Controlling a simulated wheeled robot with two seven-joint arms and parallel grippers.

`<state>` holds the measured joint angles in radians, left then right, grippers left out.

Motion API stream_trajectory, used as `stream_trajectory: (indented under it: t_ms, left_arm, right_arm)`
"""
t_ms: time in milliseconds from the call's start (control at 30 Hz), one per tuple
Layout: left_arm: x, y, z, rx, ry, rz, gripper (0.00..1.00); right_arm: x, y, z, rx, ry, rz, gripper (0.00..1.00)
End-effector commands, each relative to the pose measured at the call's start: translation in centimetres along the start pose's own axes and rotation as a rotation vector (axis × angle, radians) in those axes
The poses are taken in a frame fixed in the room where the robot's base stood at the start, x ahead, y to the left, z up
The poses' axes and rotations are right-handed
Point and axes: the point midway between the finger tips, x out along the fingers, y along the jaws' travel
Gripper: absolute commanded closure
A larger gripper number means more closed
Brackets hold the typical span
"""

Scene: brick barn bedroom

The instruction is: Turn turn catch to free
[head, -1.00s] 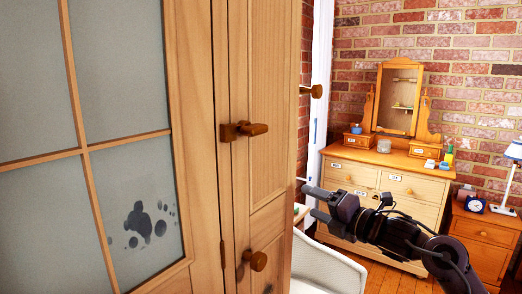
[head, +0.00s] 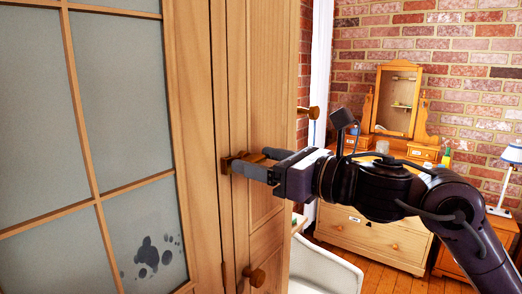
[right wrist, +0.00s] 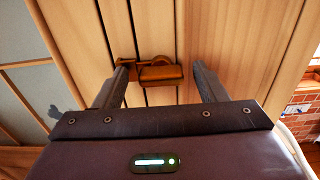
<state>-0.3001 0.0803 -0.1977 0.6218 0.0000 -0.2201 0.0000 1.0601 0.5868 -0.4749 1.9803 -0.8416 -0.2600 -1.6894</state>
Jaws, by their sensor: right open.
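The wooden turn catch (head: 238,158) is on the edge of the cabinet door, at mid-height in the head view, partly covered by my gripper. In the right wrist view the catch (right wrist: 160,73) lies crosswise, its bar level, over the seams between door and frame. My right gripper (head: 258,166) is at the catch with its jaws open. In the right wrist view its two fingers (right wrist: 160,88) stand on either side of the catch's bar, with a gap showing at the right finger. Whether the left finger touches is unclear. My left gripper is out of view.
A paned cabinet door (head: 120,135) fills the left. A white chair (head: 325,268) stands low beside the cabinet. A dresser (head: 375,240) with mirror is at the back wall.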

Motion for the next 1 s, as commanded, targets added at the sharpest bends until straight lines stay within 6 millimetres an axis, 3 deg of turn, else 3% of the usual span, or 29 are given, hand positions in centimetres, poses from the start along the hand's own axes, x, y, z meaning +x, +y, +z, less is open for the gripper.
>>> stream_trajectory:
  t_ms: [300, 667, 1000]
  left_arm:
    - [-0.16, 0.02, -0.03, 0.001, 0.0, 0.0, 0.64]
    - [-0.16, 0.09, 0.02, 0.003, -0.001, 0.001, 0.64]
    - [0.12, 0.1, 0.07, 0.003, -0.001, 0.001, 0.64]
  right_arm:
    - [0.46, 0.02, -0.06, 0.0, -0.001, 0.0, 0.35]
    - [0.44, 0.02, -0.04, 0.0, -0.001, 0.0, 0.79]
    - [0.43, -0.01, -0.07, 0.054, -0.001, 0.0, 0.79]
